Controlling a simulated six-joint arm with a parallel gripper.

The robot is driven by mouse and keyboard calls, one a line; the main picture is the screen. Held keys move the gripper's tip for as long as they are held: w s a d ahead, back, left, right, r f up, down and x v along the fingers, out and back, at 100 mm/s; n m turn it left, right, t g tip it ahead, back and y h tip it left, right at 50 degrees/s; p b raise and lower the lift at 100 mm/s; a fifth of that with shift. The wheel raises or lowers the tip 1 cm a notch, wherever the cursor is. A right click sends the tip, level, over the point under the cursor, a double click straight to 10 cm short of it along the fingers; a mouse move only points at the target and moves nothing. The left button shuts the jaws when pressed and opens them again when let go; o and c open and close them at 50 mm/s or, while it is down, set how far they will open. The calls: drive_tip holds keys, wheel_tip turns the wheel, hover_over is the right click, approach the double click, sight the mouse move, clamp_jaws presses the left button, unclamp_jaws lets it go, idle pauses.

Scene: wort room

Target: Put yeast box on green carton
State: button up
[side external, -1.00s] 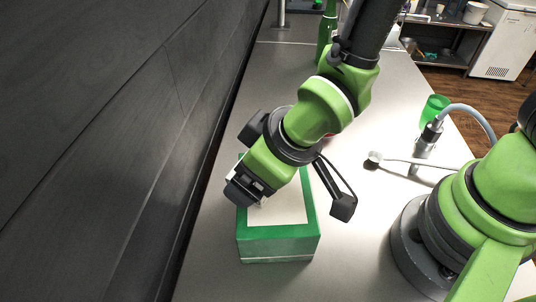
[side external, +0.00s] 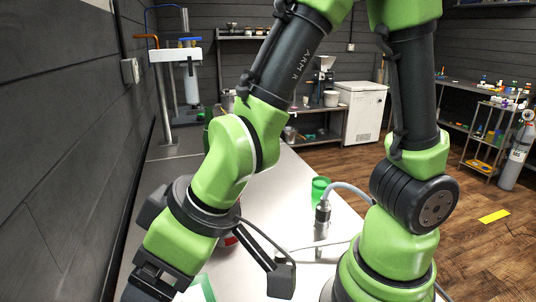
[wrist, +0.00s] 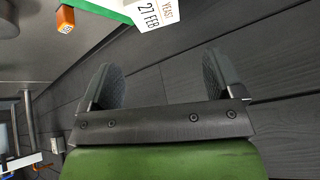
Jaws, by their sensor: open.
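A white piece lettered "YEAST 27 FEB" (wrist: 160,14) shows at the top edge of the wrist view, cut off by the frame. It appears to be the yeast box or its label. It overlaps the green carton's edge (wrist: 106,11); whether it rests on the carton I cannot tell. The yeast box cannot be made out in the side external view.
A small orange block (wrist: 65,19) lies near the carton. A green cup (side external: 320,190) and a grey hose fitting (side external: 322,222) stand on the bench to the right. A red thing (side external: 229,240) is mostly hidden behind my arm. The dark plank wall (side external: 55,185) is close on the left.

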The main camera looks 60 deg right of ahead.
drive_tip(key=s+d+r+m+t+y, duration=0.1)
drive_tip(key=d+r+m+y, duration=0.15)
drive_tip(key=d+r, duration=0.6)
drive_tip(key=s+d+r+m+h, duration=0.3)
drive_tip(key=s+d+m, duration=0.2)
drive_tip(key=s+d, duration=0.1)
drive_tip(key=shift+s+d+r+t+h, duration=0.25)
drive_tip(key=shift+s+d+t+h, duration=0.15)
drive_tip(key=shift+s, duration=0.2)
